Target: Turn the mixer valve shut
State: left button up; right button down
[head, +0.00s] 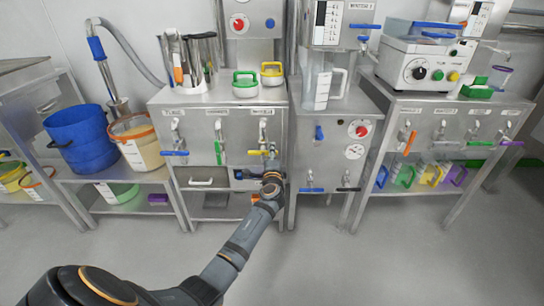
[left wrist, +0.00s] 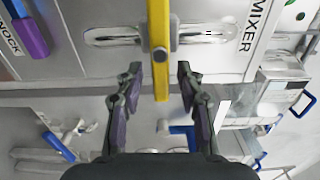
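The mixer valve has a yellow lever (head: 258,152) on the front of the left steel cabinet, under a label. In the head view the lever lies about level, across its upright metal pipe (head: 263,132). In the left wrist view the yellow lever (left wrist: 161,20) crosses the metal pipe (left wrist: 205,34) at about a right angle, beside the MIXER label (left wrist: 253,27). My left gripper (head: 271,154) is at the valve. In the left wrist view its fingers (left wrist: 159,72) are open, one on each side of the lever's end, with gaps showing. My right gripper is not in view.
A blue lever (head: 174,153) and a green lever (head: 218,152) sit to the left on the same cabinet. A drawer handle (head: 201,182) is below. A purple part (left wrist: 32,38) shows in the left wrist view. The floor in front is clear.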

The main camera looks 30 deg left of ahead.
pick_arm(q)
jog(key=v, duration=1.2)
jog(key=shift+a, duration=0.1)
